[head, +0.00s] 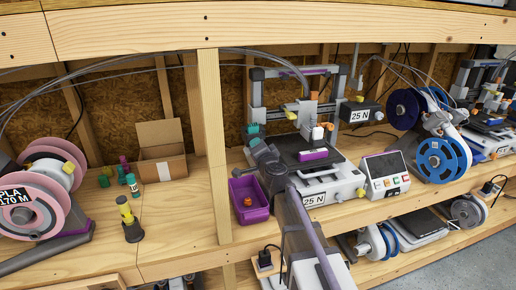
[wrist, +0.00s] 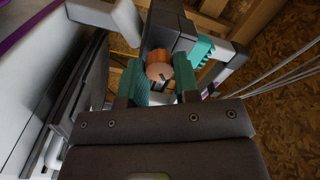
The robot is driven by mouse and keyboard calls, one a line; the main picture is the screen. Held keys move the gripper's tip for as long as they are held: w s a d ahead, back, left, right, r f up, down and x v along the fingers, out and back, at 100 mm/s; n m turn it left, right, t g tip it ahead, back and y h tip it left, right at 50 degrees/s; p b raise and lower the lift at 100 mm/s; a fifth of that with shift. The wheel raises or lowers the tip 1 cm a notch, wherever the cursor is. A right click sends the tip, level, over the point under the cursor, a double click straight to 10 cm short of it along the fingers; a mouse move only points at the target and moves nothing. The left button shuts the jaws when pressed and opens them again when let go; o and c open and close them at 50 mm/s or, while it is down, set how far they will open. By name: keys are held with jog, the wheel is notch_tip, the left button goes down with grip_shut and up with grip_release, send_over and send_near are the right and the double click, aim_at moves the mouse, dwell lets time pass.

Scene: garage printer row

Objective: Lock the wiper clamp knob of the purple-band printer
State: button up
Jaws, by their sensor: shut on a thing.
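The purple-band printer (head: 256,92) stands on the shelf at centre in the head view, with purple on its top beam and a purple block (head: 313,155) on its bed. My gripper (wrist: 158,76) is at the printer's left side, its two teal fingers closed around an orange round knob (wrist: 160,70). The knob's face shows a small dark mark, and I cannot tell its lock position. A teal toothed part (wrist: 203,52) sits just right of the knob in the wrist view. In the head view my dark gripper body (head: 266,160) hides the knob.
A purple bin (head: 240,215) with an orange item stands left of my arm. A wooden post (head: 214,140) rises farther left. A control box (head: 384,178) and spools (head: 440,158) stand to the right. Cables hang behind.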

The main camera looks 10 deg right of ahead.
jog(key=shift+m, duration=3.8)
jog(key=o, duration=0.9)
jog(key=shift+o, duration=0.2)
jog(key=s+d, duration=0.1)
jog(key=s, duration=0.9)
jog(key=shift+s, duration=0.4)
